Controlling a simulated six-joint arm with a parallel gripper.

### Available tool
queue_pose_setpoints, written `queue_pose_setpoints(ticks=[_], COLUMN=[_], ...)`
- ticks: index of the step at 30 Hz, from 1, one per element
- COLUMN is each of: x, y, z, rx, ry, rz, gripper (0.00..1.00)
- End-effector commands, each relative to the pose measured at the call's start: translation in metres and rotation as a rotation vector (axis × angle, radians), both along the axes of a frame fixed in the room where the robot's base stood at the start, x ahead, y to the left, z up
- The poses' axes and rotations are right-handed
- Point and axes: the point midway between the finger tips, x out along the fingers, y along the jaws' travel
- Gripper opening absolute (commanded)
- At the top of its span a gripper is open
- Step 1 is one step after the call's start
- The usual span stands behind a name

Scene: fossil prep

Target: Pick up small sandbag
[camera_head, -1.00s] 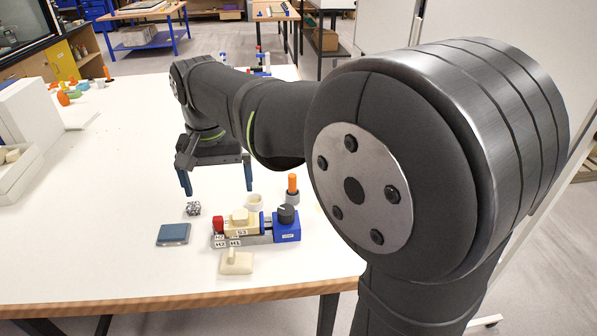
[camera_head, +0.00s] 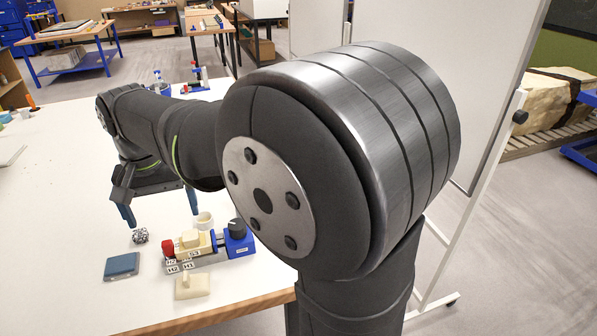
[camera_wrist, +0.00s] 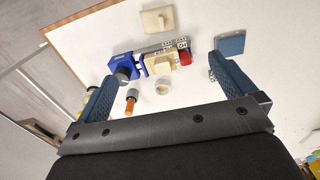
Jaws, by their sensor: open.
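No object is clearly recognisable as a small sandbag. A flat blue square pad (camera_head: 122,266) lies on the white table, and it also shows at the upper right in the wrist view (camera_wrist: 230,45). A beige block with a raised knob (camera_head: 192,286) lies near the front edge, at the top in the wrist view (camera_wrist: 158,18). I cannot tell whether either is the sandbag. My gripper (camera_head: 160,212) is open and empty above the table, behind the pad and block. Its two blue fingers are wide apart in the wrist view (camera_wrist: 160,70).
A blue vise-like fixture (camera_head: 238,241) with a beige piece (camera_head: 196,240) and labels stands right of the pad. A white cup (camera_head: 204,221) and a speckled lump (camera_head: 140,236) are near the fingers. An orange-topped peg (camera_wrist: 130,104) stands beside the fixture. The table's left is mostly clear.

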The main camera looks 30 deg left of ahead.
Motion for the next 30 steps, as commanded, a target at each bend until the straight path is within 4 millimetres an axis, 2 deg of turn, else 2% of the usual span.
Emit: queue_pose_setpoints(ticks=[1, 3, 11, 21, 25, 30], x=[0.000, -0.001, -0.001, -0.001, -0.001, -0.001], y=[-0.001, -0.001, -0.001, -0.002, -0.001, -0.001], z=[-0.019, -0.039, -0.081, -0.154, -0.170, -0.180], rx=[-0.010, -0.010, -0.006, -0.008, -0.004, -0.003], ry=[0.003, 0.003, 0.002, 0.002, 0.002, 0.001], rz=[-0.019, -0.047, -0.074, -0.074, -0.074, -0.074], gripper=[1.00, 1.00, 1.00, 1.00, 1.00, 1.00])
